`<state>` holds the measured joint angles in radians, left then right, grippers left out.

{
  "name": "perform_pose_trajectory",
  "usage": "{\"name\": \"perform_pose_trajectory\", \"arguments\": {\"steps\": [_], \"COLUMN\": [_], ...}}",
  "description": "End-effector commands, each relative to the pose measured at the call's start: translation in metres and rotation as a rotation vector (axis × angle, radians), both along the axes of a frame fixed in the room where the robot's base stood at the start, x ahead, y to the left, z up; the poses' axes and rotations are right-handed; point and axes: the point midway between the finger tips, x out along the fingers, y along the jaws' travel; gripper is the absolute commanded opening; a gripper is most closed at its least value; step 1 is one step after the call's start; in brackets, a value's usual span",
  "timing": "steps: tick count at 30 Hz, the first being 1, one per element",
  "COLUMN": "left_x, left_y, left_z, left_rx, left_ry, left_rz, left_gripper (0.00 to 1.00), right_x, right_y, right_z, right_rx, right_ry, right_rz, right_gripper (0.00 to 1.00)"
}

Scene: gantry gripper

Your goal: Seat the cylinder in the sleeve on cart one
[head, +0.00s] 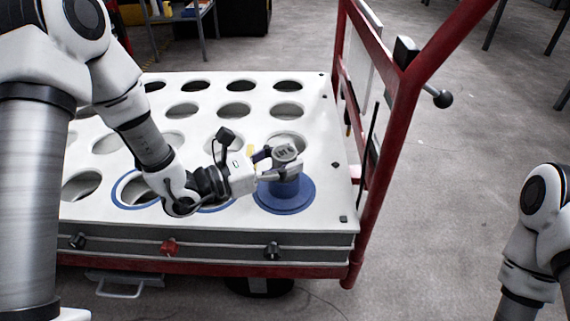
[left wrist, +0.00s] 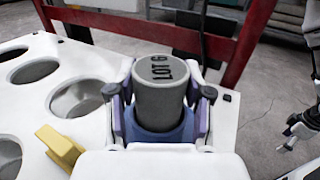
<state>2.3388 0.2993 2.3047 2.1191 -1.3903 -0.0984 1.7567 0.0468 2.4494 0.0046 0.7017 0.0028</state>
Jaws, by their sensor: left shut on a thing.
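The grey cylinder (head: 287,152) stands upright in my left gripper (head: 277,164), with dark lettering on its top. In the left wrist view the cylinder (left wrist: 160,92) is between the two fingers of my left gripper (left wrist: 159,108), which is shut on it. The blue sleeve (head: 287,197) with a wide flange sits in the front right hole of the white-topped cart (head: 325,125). The cylinder is over the sleeve, and blue surrounds its lower part in the wrist view. Its bottom end is hidden, so its depth cannot be told.
Several open round holes (head: 239,110) cover the cart top, and two more at the front have blue rings (head: 117,190). The red cart handle frame (head: 401,110) rises close to the right of the sleeve. A yellow block (left wrist: 60,146) shows in the left wrist view. Floor right of the cart is clear.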

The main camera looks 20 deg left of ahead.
Motion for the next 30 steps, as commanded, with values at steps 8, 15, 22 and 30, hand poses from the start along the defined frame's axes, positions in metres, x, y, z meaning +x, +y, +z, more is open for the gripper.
{"name": "perform_pose_trajectory", "arguments": {"steps": [8,15,22,30], "left_x": [0.000,0.000,-0.004,-0.036], "left_y": [0.000,0.000,0.005,0.041], "left_z": [-0.002,-0.001,0.004,0.007], "left_rx": [-0.001,-0.001,-0.004,-0.008], "left_ry": [0.001,0.001,0.003,0.006], "left_rz": [0.000,0.000,0.003,0.008], "left_gripper": [0.64,0.75,0.75,0.75], "right_x": [0.000,0.000,0.000,-0.001], "right_y": [0.000,0.000,0.000,0.001], "right_z": [-0.001,-0.001,0.006,0.030], "right_rx": [0.000,0.000,0.000,0.001], "right_ry": [-0.001,-0.001,0.001,0.004], "right_rz": [0.000,0.000,0.001,0.005], "right_gripper": [0.89,0.89,0.89,0.89]}}
